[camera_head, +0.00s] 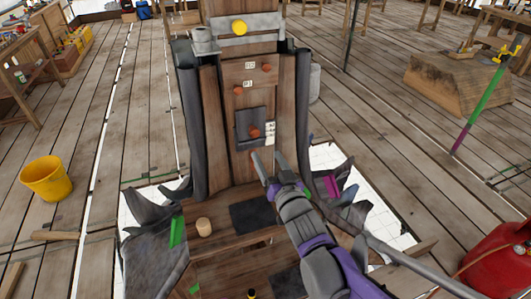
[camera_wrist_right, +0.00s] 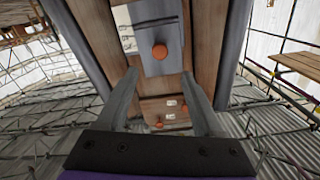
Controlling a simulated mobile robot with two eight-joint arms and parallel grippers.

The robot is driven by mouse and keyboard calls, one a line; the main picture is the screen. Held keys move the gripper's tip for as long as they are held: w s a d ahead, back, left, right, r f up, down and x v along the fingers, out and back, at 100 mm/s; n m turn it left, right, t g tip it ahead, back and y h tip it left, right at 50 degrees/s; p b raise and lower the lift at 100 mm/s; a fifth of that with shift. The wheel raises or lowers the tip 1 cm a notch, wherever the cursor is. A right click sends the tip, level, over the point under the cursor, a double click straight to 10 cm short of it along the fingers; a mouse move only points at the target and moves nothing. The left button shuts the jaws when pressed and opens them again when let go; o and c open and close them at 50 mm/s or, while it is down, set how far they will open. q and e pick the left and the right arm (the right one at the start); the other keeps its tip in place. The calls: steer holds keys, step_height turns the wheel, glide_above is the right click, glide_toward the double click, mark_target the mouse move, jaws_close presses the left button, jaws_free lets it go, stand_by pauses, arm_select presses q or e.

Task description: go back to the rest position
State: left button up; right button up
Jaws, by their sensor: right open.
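My right gripper (camera_head: 264,158) is open and empty, in front of the lower part of the wooden spire post (camera_head: 210,120). Its two fingers also show in the right wrist view (camera_wrist_right: 160,75), apart, with nothing between the tips. A grey plate with an orange knob (camera_head: 254,132) is just above the fingertips in the head view; the knob also shows in the right wrist view (camera_wrist_right: 160,51). Two more orange knobs, the right one (camera_head: 267,68) and the left one (camera_head: 238,90), sit higher on the post beside small labels. My left gripper is not in view.
Torn grey sheeting (camera_head: 160,255) flares around the post's base. A small wooden cylinder (camera_head: 204,227) and a dark square (camera_head: 252,215) are at its foot. A yellow bucket (camera_head: 46,179) stands left, a red container (camera_head: 492,262) right. Plank floor between is mostly clear.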

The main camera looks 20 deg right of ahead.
stand_by(0.4)
steer(key=s+f+n+g+p, duration=0.1)
steer(key=s+f+g, duration=0.5)
steer(key=s, duration=0.6)
steer(key=s+f+n+g+p, duration=0.1)
steer(key=s+f+g+p, duration=0.2)
steer(key=s, duration=0.9)
step_height(320, 180, down, 4)
steer(key=g, duration=0.3)
steer(key=shift+r+n+g+h+p, duration=0.15)
steer(key=shift+n+g+h+p, duration=0.15)
steer(key=shift+p, duration=0.05)
